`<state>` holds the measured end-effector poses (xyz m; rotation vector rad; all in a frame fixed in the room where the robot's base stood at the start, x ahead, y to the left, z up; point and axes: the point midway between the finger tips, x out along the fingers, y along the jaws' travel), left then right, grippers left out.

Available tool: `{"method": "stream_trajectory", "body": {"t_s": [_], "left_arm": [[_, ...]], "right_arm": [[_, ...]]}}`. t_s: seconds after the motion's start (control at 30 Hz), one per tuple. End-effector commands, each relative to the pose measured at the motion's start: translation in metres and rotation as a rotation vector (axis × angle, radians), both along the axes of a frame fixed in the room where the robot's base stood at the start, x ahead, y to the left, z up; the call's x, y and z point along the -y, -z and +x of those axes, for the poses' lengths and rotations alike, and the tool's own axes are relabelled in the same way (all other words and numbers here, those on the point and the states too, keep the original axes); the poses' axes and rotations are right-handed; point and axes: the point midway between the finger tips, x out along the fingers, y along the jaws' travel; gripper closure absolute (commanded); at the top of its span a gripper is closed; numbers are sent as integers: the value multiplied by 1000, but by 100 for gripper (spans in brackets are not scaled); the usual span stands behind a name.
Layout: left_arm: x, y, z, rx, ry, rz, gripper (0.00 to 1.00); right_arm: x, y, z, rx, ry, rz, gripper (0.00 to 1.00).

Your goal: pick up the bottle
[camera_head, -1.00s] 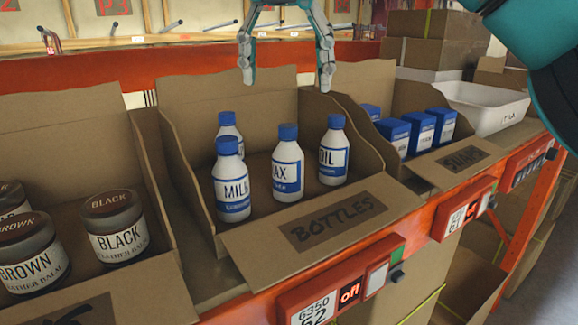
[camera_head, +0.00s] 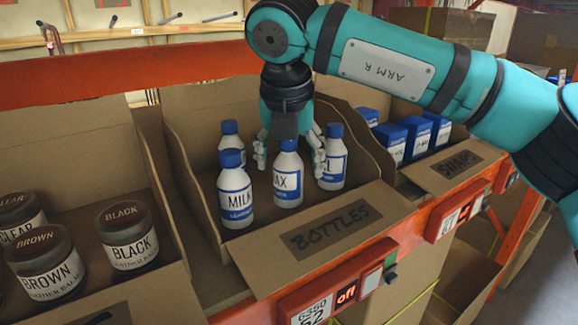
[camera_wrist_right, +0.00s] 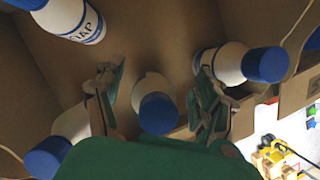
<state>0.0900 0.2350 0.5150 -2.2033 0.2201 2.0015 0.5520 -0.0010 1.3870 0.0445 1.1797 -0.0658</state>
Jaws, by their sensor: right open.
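The task says only "the bottle"; several white bottles with blue caps stand upright in the cardboard box marked BOTTLES (camera_head: 385,205). My right gripper (camera_head: 289,163) reaches down from above with its fingers open on either side of the WAX bottle (camera_head: 288,183). In the wrist view, a bottle (camera_wrist_right: 158,108) lies between the open fingers, with no clear contact. My left gripper is not in view.
Jars of leather balm (camera_head: 126,240) fill the box on the left. Neighbouring bottles are close to both fingers. Cardboard walls rise behind and beside the bottles.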

Motion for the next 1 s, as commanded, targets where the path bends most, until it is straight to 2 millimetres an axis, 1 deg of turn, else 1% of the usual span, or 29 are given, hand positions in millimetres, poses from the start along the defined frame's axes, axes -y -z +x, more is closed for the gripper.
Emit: {"method": "stream_trajectory", "body": {"t_s": [0.2,0.23,0.7,0.73,1.0], "left_arm": [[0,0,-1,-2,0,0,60],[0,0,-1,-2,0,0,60],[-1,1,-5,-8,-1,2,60],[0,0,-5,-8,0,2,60],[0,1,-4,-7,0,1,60]], "right_arm": [[0,2,1,1,0,1,28],[0,2,1,1,0,1,29],[0,2,0,1,-1,0,91],[0,2,0,1,-1,0,94],[0,0,0,1,0,1,94]]}}
